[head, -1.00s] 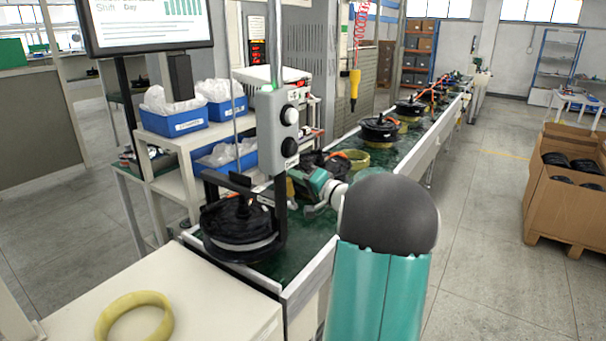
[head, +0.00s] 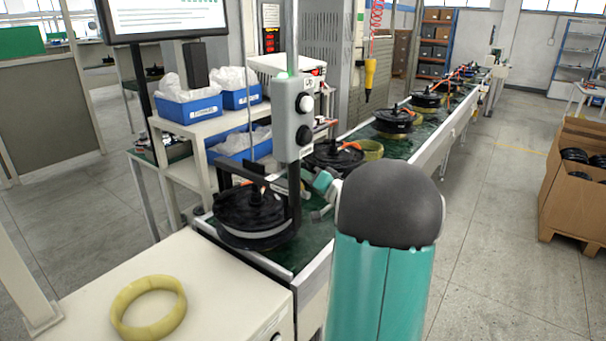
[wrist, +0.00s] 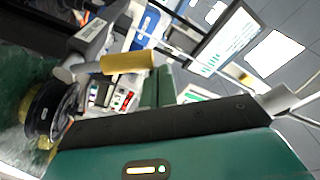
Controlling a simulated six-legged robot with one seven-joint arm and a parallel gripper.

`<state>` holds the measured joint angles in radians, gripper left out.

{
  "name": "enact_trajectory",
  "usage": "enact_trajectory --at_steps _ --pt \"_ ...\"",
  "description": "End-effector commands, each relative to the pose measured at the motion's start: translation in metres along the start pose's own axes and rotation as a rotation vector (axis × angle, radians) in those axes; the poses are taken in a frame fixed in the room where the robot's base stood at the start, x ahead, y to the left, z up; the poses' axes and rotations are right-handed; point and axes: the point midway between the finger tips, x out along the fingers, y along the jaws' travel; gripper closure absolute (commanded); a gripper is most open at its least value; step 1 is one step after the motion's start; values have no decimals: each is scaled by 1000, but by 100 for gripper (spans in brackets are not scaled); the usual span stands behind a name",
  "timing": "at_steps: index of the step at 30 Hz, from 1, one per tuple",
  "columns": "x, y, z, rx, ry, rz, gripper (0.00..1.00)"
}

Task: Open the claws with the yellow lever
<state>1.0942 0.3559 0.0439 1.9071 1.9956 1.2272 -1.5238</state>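In the wrist view, a yellow cylindrical grip (wrist: 128,62), apparently the yellow lever, sticks out on a grey arm from a grey housing (wrist: 90,42). Two green finger-like parts of my gripper (wrist: 156,88) rise close together by the lever's right end; whether they touch it is unclear. In the head view, a black hub motor (head: 250,217) sits in a dark holding frame (head: 294,190) beside a grey button box (head: 293,118). The lever is not visible there, and my gripper is mostly hidden behind the frame and my arm. I cannot make out the claws.
A conveyor (head: 425,140) with several motors runs to the back right. A yellow ring (head: 148,308) lies on the pale table (head: 215,290) in front. Blue bins (head: 190,109) stand on shelving behind the frame. A cardboard box (head: 572,205) stands at the right.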

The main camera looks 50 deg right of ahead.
Motion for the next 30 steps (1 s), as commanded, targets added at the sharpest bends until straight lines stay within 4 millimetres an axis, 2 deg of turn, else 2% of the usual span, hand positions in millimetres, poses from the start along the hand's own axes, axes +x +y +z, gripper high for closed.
enact_trajectory --at_steps 8,11,15,24,30 --pt "2 -1 -1 1 -5 -1 100" --pt "4 -4 -10 -1 -5 -3 100" --pt "10 -10 -32 -3 -5 -6 100" --pt "-59 -9 -31 1 -5 -3 100" --pt "-87 -9 -30 1 -6 -4 100"
